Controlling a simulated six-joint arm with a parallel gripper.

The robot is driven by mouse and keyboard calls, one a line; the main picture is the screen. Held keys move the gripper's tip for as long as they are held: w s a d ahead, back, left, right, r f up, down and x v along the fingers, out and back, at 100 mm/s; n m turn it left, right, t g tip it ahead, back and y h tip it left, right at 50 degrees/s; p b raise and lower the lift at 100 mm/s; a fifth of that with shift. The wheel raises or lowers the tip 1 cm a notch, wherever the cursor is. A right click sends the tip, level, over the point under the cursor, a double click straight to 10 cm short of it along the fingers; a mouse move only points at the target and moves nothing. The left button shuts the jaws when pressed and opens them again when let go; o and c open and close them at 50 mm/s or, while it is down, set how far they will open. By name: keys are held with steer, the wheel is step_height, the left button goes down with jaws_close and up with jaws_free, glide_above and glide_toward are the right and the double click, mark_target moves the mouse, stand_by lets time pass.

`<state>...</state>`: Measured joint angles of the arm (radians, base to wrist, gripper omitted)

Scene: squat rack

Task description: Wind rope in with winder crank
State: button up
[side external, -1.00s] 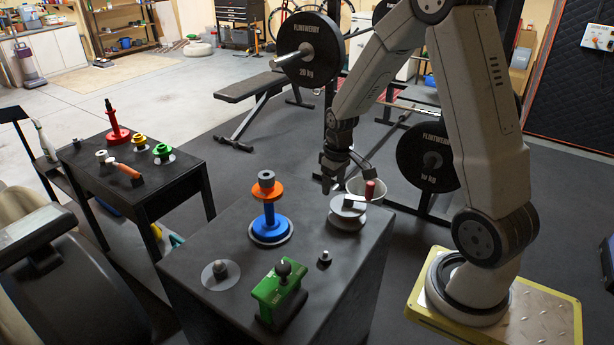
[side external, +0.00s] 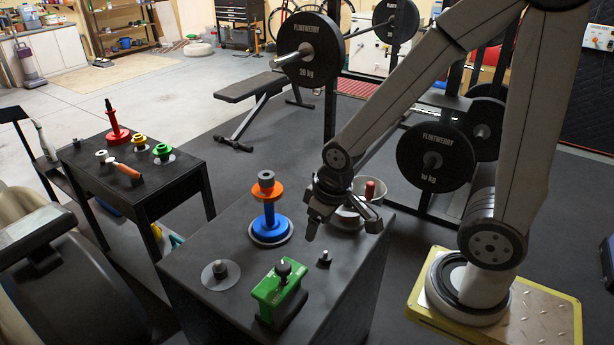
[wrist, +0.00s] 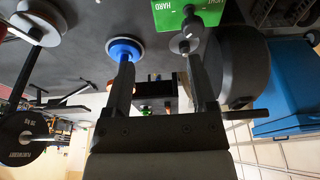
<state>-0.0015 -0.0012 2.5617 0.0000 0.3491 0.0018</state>
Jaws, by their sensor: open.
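The winder (side external: 340,222), a pale round drum, stands at the back right of the black table and is partly hidden behind my gripper. Its red crank knob (side external: 370,189) shows upright just above my gripper's right finger in the side view. The drum also shows at the top left of the wrist view (wrist: 38,30). My gripper (side external: 343,226) is open, with nothing seen between its fingers. It is above the table, in front of the winder from the side camera. In the wrist view my open fingers (wrist: 160,62) are spread well apart. The rope cannot be made out.
A blue and orange spool (side external: 268,215) stands left of my gripper. A green block with a black knob (side external: 278,288) is near the table's front. Small grey knobs (side external: 220,270) (side external: 324,259) sit nearby. A weight rack (side external: 433,158) stands behind.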

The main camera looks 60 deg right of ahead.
stand_by(0.4)
steer(key=m+g, duration=0.3)
steer(key=m, duration=0.5)
glide_above(370, 191)
steer(key=d, duration=0.1)
steer(key=f, duration=0.8)
steer(key=shift+w+d+f, duration=0.15)
steer(key=shift+w+f, duration=0.05)
steer(key=shift+w, duration=0.05)
steer(key=shift+f, duration=3.85)
